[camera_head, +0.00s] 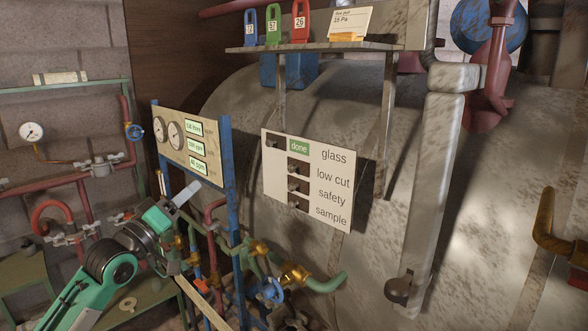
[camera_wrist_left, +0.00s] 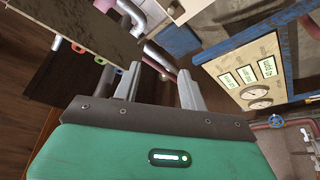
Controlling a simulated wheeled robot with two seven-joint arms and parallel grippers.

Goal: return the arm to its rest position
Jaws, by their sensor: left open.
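My left arm comes in from the lower left in the head view, green and black. Its left gripper (camera_head: 186,193) is raised in front of the gauge panel's lower left part, seen small and from the side. In the left wrist view the two grey fingers of this gripper (camera_wrist_left: 158,72) stand apart with nothing between them. The gauge panel (camera_wrist_left: 238,78) is off to the right of the fingers there. My right gripper is not in view.
The gauge panel (camera_head: 181,140) hangs on blue posts (camera_head: 228,170). Valves and pipes (camera_head: 292,274) crowd below it. A white sign board (camera_head: 308,178) with a "done" tag hangs before a large grey tank (camera_head: 485,180). A shelf (camera_head: 340,47) above carries numbered tags.

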